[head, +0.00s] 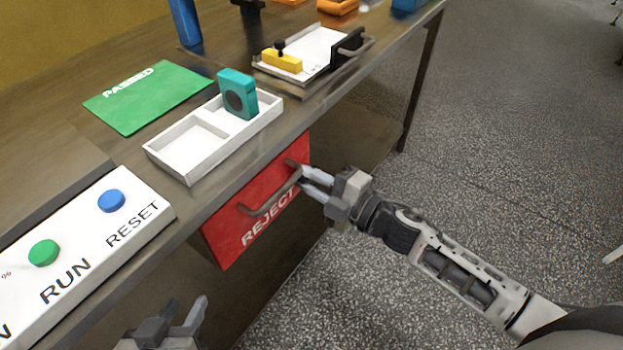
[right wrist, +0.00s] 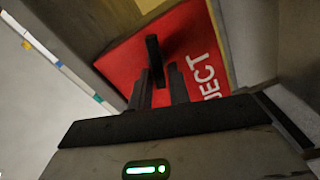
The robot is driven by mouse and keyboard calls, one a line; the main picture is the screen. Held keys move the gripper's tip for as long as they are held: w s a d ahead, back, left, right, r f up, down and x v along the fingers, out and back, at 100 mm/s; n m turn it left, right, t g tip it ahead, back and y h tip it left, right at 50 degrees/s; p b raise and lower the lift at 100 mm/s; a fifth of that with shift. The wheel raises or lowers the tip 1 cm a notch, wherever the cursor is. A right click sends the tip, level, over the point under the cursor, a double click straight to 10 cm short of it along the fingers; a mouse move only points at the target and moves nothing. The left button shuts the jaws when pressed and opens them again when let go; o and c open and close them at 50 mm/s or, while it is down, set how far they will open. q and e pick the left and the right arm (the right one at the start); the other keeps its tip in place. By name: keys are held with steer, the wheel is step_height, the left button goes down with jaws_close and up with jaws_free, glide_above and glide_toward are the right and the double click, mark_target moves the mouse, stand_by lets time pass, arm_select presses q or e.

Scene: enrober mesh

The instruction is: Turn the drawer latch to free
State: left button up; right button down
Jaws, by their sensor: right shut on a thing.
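The red REJECT drawer (head: 226,233) is under the table edge, and its front looks flush with the bench. Its dark bar handle (head: 270,197) runs across the front. My right gripper (head: 309,182) is at the handle's right end, shut on it. In the right wrist view the fingers (right wrist: 160,88) meet the dark handle (right wrist: 153,50) in front of the red panel (right wrist: 190,38). No separate latch is clearly visible on this drawer. A yellow block (head: 282,61) with a black knob sits on the white tray. My left gripper (head: 186,312) is open and empty at the bottom edge.
A white two-compartment tray (head: 183,158) holds a teal block (head: 238,94). A green PASSED mat (head: 148,96) lies behind it. A white panel (head: 88,262) has green and blue buttons. A white tray (head: 311,47) has a black handled front. Open floor is at right.

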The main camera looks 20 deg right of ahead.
arm_select(q)
steer(key=shift+f+b, duration=0.15)
steer(key=shift+b, duration=0.3)
arm_select(e)
steer(key=shift+f+n, duration=0.2)
steer(key=shift+n, duration=0.6)
steer(key=shift+f+n, duration=0.15)
steer(key=shift+n, duration=0.65)
arm_select(q)
steer(key=shift+s, duration=0.1)
arm_select(e)
steer(key=shift+d, duration=0.1)
arm_select(q)
steer(key=shift+f, duration=0.1)
steer(key=shift+d, duration=0.1)
arm_select(e)
steer(key=c, duration=1.5)
jaws_free()
steer(key=shift+r, duration=0.1)
arm_select(q)
steer(key=shift+f+b, duration=0.15)
steer(key=shift+b, duration=0.35)
arm_select(e)
steer(key=v, duration=1.6)
